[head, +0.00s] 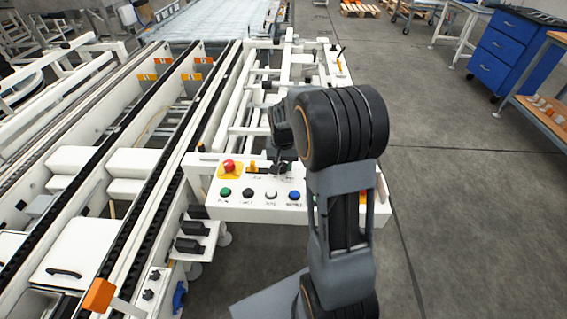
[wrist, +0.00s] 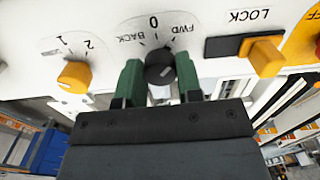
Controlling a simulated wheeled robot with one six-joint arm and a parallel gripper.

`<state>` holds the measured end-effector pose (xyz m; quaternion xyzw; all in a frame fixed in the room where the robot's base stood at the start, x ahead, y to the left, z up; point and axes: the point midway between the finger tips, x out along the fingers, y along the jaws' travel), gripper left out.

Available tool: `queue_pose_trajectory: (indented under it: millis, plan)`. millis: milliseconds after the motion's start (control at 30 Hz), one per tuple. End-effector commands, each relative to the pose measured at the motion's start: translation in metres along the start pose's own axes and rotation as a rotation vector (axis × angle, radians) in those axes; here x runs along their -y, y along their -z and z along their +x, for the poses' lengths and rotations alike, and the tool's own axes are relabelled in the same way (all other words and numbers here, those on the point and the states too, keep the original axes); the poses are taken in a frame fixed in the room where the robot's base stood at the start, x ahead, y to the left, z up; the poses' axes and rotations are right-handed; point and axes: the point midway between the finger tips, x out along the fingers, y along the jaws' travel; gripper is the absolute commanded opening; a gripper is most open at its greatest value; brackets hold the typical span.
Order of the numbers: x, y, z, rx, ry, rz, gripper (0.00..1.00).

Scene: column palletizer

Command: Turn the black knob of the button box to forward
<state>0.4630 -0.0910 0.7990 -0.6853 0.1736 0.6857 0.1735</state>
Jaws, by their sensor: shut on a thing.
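The black knob (wrist: 159,66) sits on the white face of the button box (wrist: 215,18), with the markings BACK, 0 and FWD around it, upside down in the wrist view. My gripper (wrist: 158,76) has its two green fingers on either side of the knob and is shut on it. A small pale mark shows on the knob's lower right, but I cannot tell for sure which marking the knob points to. In the head view the button box (head: 240,207) stands at the middle, and my arm hides the knob and most of my gripper.
A yellow 1/2 selector (wrist: 75,75) and a yellow LOCK switch (wrist: 265,57) flank the knob. A red emergency button (head: 229,167) and several push buttons, including a green one (head: 225,191), are on the box. Open floor (head: 450,220) lies to the right.

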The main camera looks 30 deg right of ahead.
Motion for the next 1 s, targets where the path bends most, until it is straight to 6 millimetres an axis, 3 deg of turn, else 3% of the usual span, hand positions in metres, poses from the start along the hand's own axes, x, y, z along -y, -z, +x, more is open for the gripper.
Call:
queue_pose_trajectory:
  millis: [567, 600, 867, 1000]
  plan:
    - [-0.0008, 0.0007, -0.0003, -0.002, 0.0, 0.036, 0.1]
    - [-0.0009, 0.0007, -0.0003, -0.002, 0.0, 0.036, 0.34]
    - [-0.0001, 0.0003, -0.0002, -0.002, 0.0, 0.034, 0.59]
    - [0.0002, 0.0001, -0.0001, -0.001, 0.0, 0.033, 0.59]
